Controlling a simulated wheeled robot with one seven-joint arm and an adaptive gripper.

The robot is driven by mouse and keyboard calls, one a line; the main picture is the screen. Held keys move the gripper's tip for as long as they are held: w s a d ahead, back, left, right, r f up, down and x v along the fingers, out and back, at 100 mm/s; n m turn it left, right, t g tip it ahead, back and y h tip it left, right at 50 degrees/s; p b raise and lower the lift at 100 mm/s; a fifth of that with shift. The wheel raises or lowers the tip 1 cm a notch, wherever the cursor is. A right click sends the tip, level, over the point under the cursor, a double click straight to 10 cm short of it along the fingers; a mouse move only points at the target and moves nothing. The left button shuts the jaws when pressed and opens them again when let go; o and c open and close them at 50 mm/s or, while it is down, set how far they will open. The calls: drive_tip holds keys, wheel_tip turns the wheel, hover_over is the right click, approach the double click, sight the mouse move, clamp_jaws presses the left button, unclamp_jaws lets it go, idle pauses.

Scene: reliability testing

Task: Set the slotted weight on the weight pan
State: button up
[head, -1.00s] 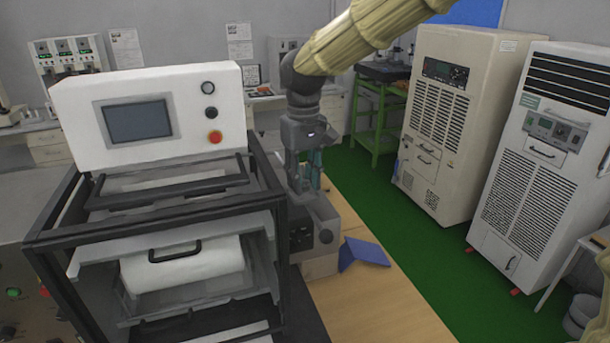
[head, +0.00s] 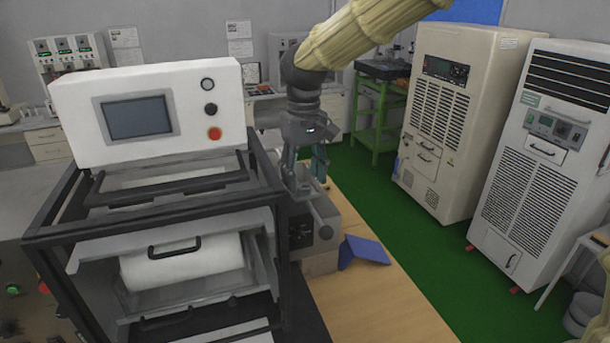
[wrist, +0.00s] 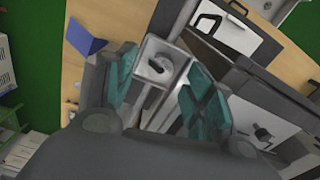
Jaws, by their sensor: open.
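My gripper (head: 304,168) hangs over the grey bench instrument (head: 316,225) to the right of the framed machine. In the wrist view its two teal fingers (wrist: 162,88) are spread apart with nothing held between them. Beyond and between them is the instrument's pale top, with a small round grey part (wrist: 157,68) and a dark slot or rod on it. I cannot tell whether this round part is the slotted weight or the weight pan. Neither can be made out for certain in the head view, where the gripper and the framed machine hide part of the instrument.
The black-framed machine (head: 153,225) with a screen stands close on the left. A blue folded object (head: 363,250) lies on the wooden bench (head: 385,300), right of the instrument. The bench's front part is clear. Two tall cabinets stand on the right beyond green floor.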

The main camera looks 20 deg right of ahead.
wheel_tip(320, 180, up, 11)
drive_tip(key=shift+r, duration=0.2)
idle(0.3)
drive_tip(key=shift+d, duration=0.1)
idle(0.3)
